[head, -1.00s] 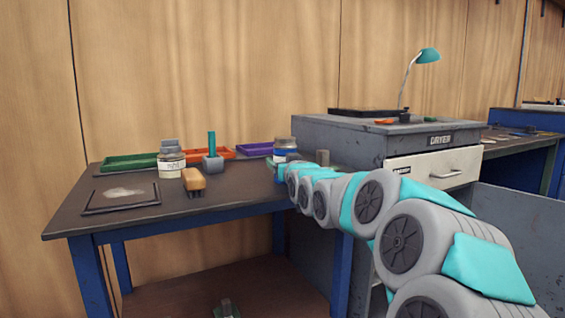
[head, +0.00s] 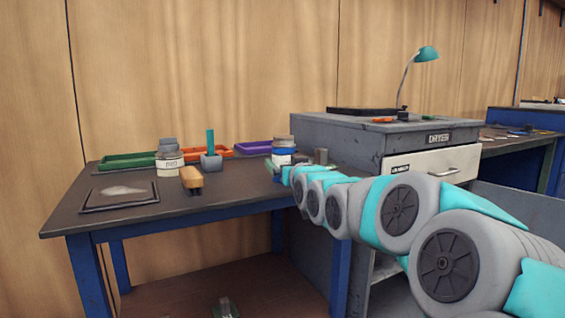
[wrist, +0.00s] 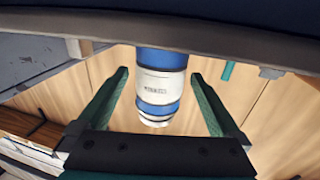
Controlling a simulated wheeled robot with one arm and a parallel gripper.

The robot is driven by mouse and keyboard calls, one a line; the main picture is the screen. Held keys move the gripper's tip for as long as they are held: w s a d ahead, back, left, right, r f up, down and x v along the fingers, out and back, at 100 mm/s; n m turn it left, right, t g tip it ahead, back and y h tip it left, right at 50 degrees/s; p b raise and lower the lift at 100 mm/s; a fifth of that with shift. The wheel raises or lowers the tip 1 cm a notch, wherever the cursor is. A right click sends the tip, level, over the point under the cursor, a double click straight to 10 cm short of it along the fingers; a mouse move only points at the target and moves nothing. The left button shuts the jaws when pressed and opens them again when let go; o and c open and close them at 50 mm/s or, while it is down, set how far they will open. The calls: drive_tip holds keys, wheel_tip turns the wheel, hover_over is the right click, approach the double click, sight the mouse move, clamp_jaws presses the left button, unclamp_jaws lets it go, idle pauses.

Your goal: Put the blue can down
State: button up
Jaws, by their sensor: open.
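The blue can (head: 283,153), with a white label and a grey lid, stands upright on the dark table by the orange and purple trays. In the wrist view, which is upside down, the can (wrist: 158,85) hangs from the table at the top, lid downward in the picture. My gripper (wrist: 160,76) is open, with one green finger on each side of the can and a visible gap on both sides. In the head view my gripper (head: 277,170) is small, just in front of the can, and partly hidden by my arm.
A labelled jar (head: 169,160), a yellow-handled brush (head: 191,180) and a grey block with a teal post (head: 211,158) stand to the left. The dryer cabinet (head: 350,135) is close on the right. The table's front middle is clear.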

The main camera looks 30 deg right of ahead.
drive_tip(key=s+a, duration=0.1)
drive_tip(key=s, duration=0.6)
drive_tip(key=shift+a+f, duration=0.1)
